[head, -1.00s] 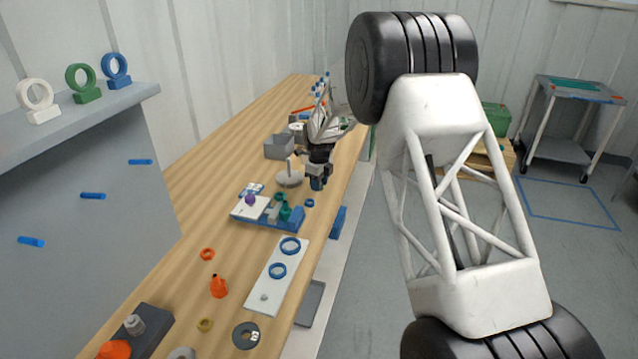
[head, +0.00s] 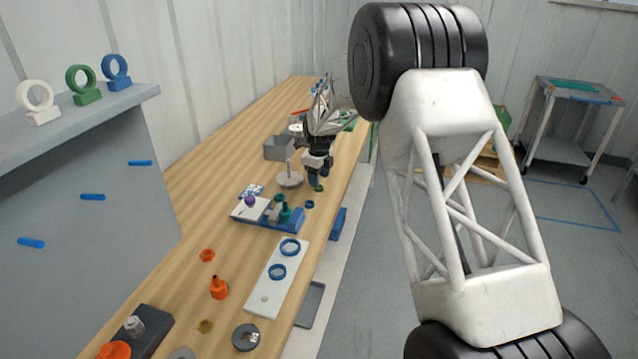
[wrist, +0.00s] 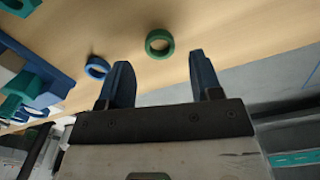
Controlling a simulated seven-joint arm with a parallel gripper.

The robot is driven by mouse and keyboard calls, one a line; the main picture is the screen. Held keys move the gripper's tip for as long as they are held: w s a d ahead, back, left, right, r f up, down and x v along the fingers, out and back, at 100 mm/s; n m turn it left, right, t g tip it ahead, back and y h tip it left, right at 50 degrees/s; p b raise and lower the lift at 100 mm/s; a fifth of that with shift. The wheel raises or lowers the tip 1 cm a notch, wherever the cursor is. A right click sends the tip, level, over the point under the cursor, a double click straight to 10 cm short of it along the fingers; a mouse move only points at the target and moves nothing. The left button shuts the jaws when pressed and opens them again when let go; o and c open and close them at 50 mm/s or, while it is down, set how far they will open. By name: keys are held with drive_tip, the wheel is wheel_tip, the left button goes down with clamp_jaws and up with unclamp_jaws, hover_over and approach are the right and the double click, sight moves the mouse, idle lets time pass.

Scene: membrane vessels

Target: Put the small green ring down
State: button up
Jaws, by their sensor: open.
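The small green ring (wrist: 160,55) lies on the wooden table in the wrist view, just beyond my fingertips and roughly in line with the gap between them. It also shows as a small green patch (head: 319,188) under my gripper in the head view. My gripper (wrist: 160,62) is open and empty, its two blue fingers apart from the ring. In the head view my gripper (head: 318,178) is low over the table's right edge.
A small blue ring (wrist: 97,72) lies left of the green one. A blue tray (head: 290,225) with teal parts and a white board (head: 262,300) with blue rings stand nearer. A round pale stand (head: 289,181) is left of my gripper. Bare wood surrounds the green ring.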

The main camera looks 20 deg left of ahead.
sight(320, 191)
wheel_tip(320, 191, up, 9)
idle(0.4)
idle(0.4)
idle(0.5)
drive_tip(key=s+d+r+n, duration=0.3)
drive_tip(key=s+d+r, duration=0.3)
drive_tip(key=s+d, duration=0.3)
drive_tip(key=s+d+r+n+t, duration=0.1)
drive_tip(key=s+d+r+n, duration=0.45)
drive_tip(key=d, duration=0.65)
drive_tip(key=s+d+r+n, duration=0.2)
drive_tip(key=s+d+r, duration=0.5)
drive_tip(key=s+d, duration=0.25)
drive_tip(key=s+d+f+n, duration=0.2)
drive_tip(key=s+d, duration=0.3)
drive_tip(key=s, duration=0.6)
drive_tip(key=s+d+f+n+t, duration=0.1)
drive_tip(key=s+d+n, duration=0.4)
drive_tip(key=s, duration=0.6)
drive_tip(key=s+d+f+n, duration=0.2)
drive_tip(key=s+d, duration=0.4)
drive_tip(key=s, duration=0.5)
drive_tip(key=shift+d+f+n+t, duration=0.2)
drive_tip(key=shift+f+n+t, duration=0.15)
drive_tip(key=shift+n, duration=0.3)
